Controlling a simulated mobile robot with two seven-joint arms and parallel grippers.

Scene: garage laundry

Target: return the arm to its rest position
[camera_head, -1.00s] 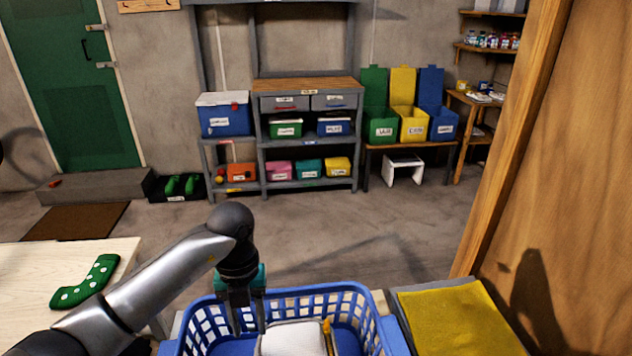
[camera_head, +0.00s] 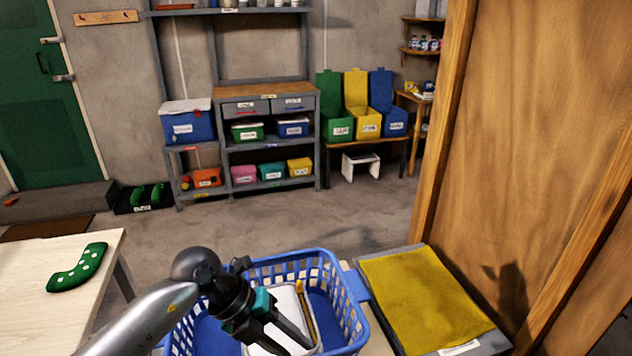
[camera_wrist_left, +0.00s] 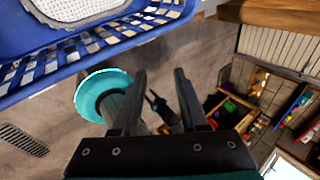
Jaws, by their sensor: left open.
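My left arm comes in from the lower left. In the head view its gripper (camera_head: 288,343) is over the blue laundry basket (camera_head: 335,310), angled down to the right. In the left wrist view the gripper (camera_wrist_left: 160,75) has its two fingers apart with nothing held between them. The basket wall (camera_wrist_left: 110,38) crosses the upper left of that view, beside the fingers. A white item (camera_head: 288,300) with a thin orange-tipped piece lies inside the basket, partly hidden by the gripper. My right gripper is not in view.
A pale table (camera_head: 60,310) with a green dotted cloth (camera_head: 78,268) stands at left. A yellow cloth (camera_head: 425,300) lies on a grey surface right of the basket. A wooden panel (camera_head: 530,150) rises at right. Shelves (camera_head: 268,140) line the back, beyond open floor.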

